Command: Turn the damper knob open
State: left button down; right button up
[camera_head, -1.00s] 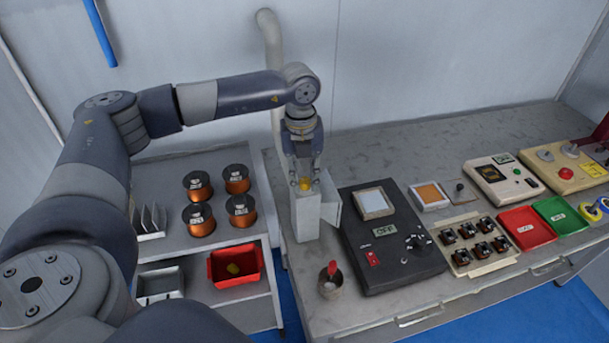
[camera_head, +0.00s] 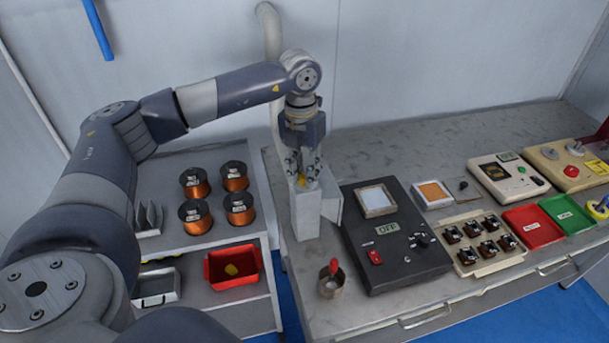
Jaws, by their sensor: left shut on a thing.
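The damper knob (camera_head: 300,180) is a small yellow piece on top of a pale grey box (camera_head: 306,213) at the table's left side. My left gripper (camera_head: 303,181) points down and is shut on the knob, its fingers covering most of it. The knob's exact angle is hard to make out. A pale pipe (camera_head: 270,40) rises along the wall behind the box. My right gripper is not in view.
Right of the box stands a black device (camera_head: 395,240) whose display reads OFF. A metal cup with a red-handled tool (camera_head: 331,280) is in front. Copper spools (camera_head: 195,217) and a red bin (camera_head: 233,268) are on the left shelves.

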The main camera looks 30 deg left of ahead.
pick_arm(q)
jog(key=m+b, duration=0.1)
jog(key=m, duration=0.1)
jog(key=shift+f+m, duration=0.1)
jog(key=shift+m, duration=0.3)
jog(key=m+b, duration=0.1)
jog(key=m, duration=0.2)
jog(key=shift+w+m, duration=0.1)
jog(key=shift+m, duration=0.2)
jog(key=m+b, duration=0.1)
jog(key=m, duration=0.2)
jog(key=shift+m, duration=0.4)
jog(key=shift+r+m+b, duration=0.2)
jog(key=shift+m+b, duration=0.1)
jog(key=shift+m, duration=0.6)
jog(key=c, duration=1.3)
grip_release()
jog(key=shift+c, duration=0.2)
